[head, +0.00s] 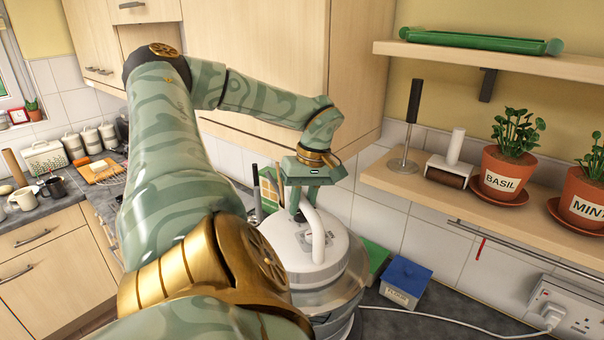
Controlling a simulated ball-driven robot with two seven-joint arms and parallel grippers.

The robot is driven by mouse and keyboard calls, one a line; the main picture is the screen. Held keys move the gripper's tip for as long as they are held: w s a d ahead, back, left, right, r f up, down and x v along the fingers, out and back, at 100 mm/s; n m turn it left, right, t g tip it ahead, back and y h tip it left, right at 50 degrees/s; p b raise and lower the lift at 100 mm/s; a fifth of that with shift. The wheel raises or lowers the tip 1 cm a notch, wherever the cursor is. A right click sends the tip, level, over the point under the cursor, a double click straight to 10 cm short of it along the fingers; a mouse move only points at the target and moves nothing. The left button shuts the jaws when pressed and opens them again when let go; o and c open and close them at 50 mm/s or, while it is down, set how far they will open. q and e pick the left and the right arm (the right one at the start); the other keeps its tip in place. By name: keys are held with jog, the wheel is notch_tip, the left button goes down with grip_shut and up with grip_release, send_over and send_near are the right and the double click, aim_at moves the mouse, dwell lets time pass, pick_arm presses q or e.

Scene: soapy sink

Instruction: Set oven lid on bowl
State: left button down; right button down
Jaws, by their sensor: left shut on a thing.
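The white oven lid (335,250) has a raised, curved handle on top. My left gripper (304,207) points down over the lid and is shut on it at the handle. The clear glass bowl (347,290) shows under the lid's right side, on the counter. The lid is over the bowl, and from here I cannot tell whether it rests fully on the rim or is slightly raised. My left arm hides the left part of the lid and bowl. My right gripper is not in view.
A blue flour box (405,284) and a green board (375,257) stand right of the bowl by the tiled wall. A white cable (450,322) runs along the counter to the socket (566,312). A shelf above holds potted basil (503,178) and mint (588,200).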

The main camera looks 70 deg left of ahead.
aim_at(303, 229)
pick_arm(q)
jog(key=shift+f+b, duration=1)
jog(key=shift+f, duration=1.15)
dwell(0.5)
jog(key=c, duration=1.2)
grip_release()
jog(key=shift+o, duration=0.2)
jog(key=shift+d, duration=0.1)
jog(key=shift+r, duration=0.1)
jog(key=shift+w+r, duration=0.1)
jog(key=shift+r, duration=0.25)
notch_tip(303, 229, up, 15)
jog(key=w, duration=0.3)
jog(key=shift+p, duration=0.3)
jog(key=shift+r, duration=0.15)
